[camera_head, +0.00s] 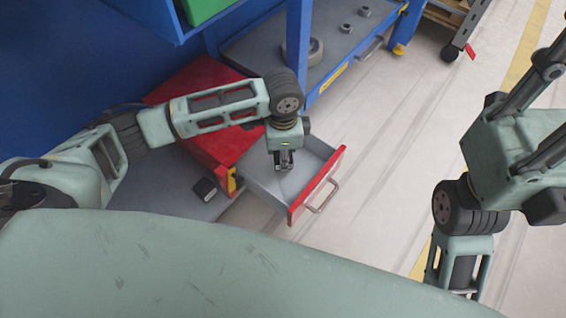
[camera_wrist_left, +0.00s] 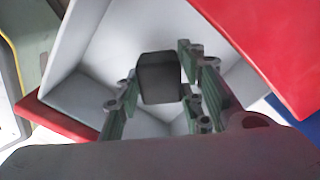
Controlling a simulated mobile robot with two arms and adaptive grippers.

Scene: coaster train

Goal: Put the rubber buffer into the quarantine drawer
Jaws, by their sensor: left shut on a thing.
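The rubber buffer, a dark block (camera_wrist_left: 159,76), is between the fingers of my left gripper (camera_wrist_left: 158,97) in the left wrist view. My left gripper (camera_head: 284,163) is shut on it and points down over the open drawer. In the head view the buffer is too small and covered to make out. The quarantine drawer (camera_head: 321,185) is pulled out of the red cabinet (camera_head: 200,82); it has a red front, a metal handle and pale grey inside. In the left wrist view the grey drawer interior (camera_wrist_left: 85,92) lies below the buffer and looks empty. My right gripper is out of view.
A small dark block (camera_head: 205,189) lies on the grey bench left of the drawer. Behind, a blue-framed shelf (camera_head: 262,48) holds a ring and small round parts. A green bin (camera_head: 203,8) is above. Open floor (camera_head: 390,140) lies to the right.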

